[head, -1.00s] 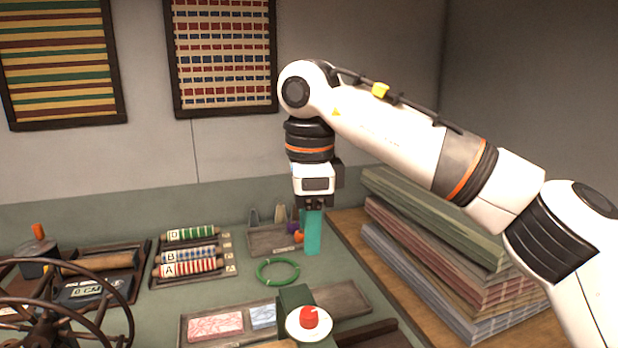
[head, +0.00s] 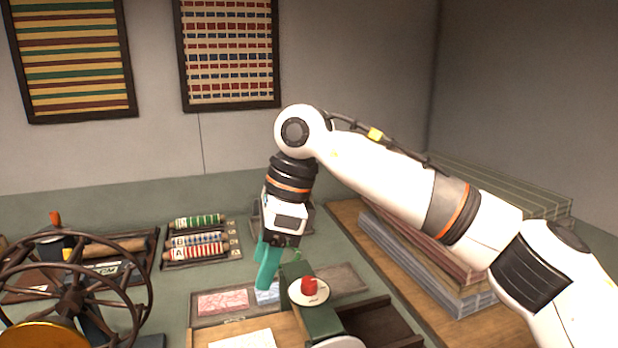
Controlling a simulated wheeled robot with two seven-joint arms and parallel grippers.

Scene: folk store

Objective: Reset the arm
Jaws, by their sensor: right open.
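My right arm comes in from the right, bent at a high elbow. Its right gripper (head: 268,268) points down over the table, with teal fingers, tilted a little to the lower left. The fingertips are close to a blue-and-white block in a tray (head: 238,318); I cannot tell if they touch it. The jaws are open and I see nothing held between them. My left gripper is not in the picture.
A red knob (head: 309,286) on a white disc stands just right of the fingers. A dark spoked wheel (head: 75,268) is at the left. Labelled spools (head: 197,252) lie behind. Stacked cloth (head: 420,258) lies under my right arm.

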